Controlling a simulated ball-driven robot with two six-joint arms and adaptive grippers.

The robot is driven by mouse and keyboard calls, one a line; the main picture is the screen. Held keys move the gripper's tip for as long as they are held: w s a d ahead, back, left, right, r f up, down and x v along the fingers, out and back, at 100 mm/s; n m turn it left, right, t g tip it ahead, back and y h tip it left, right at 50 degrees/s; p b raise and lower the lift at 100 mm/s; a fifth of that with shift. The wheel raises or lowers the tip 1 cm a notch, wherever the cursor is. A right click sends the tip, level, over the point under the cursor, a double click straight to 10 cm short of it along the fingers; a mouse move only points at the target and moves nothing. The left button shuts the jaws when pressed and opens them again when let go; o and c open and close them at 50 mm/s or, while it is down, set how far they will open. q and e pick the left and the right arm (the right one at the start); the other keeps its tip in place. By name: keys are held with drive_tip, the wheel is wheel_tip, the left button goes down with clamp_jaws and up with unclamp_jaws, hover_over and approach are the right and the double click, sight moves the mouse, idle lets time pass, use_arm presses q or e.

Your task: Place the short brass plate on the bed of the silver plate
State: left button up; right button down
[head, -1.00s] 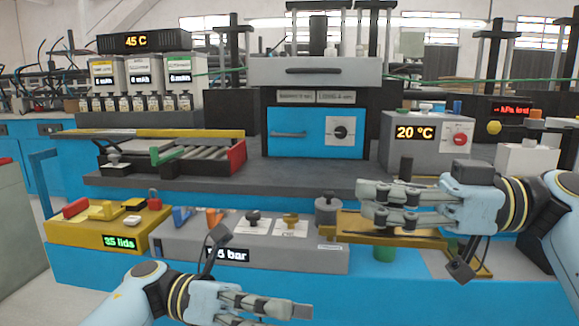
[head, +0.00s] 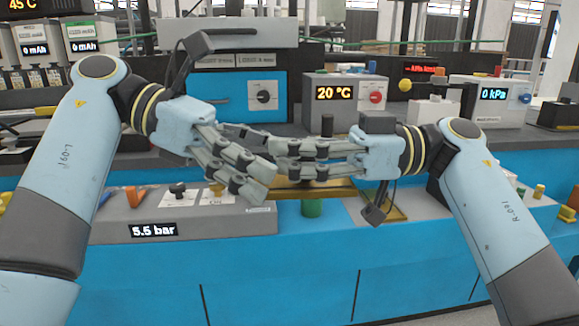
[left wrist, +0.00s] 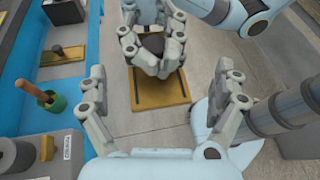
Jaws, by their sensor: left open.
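A short brass plate (head: 316,188) hangs level beneath my right gripper (head: 272,158), in front of the bench. In the left wrist view the plate (left wrist: 160,98) shows dark slots, and the right gripper's fingers (left wrist: 150,62) curl around a dark knob above it. My left gripper (head: 256,172) is open and empty, close to the right fingertips; its spread fingers (left wrist: 165,90) also show in the left wrist view, with the plate ahead of them. I cannot identify the silver plate with certainty.
A grey console (head: 110,230) reading 5.5 bar stands left on the blue bench. A green cup (head: 312,208) stands near the bench's front. A second brass piece with a dark knob (left wrist: 58,52) rests on the bench. Both forearms fill the sides of the head view.

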use_arm(q)
drive_tip(key=shift+x, duration=1.85)
drive_tip(key=shift+s, duration=0.1)
drive_tip(key=c, duration=1.6)
use_arm(e)
drive_tip(key=c, duration=1.7)
unclamp_jaws()
drive_tip(key=shift+w, duration=0.1)
use_arm(q)
drive_tip(key=shift+c, duration=1)
use_arm(e)
drive_tip(key=shift+o, duration=1.1)
drive_tip(key=o, duration=0.3)
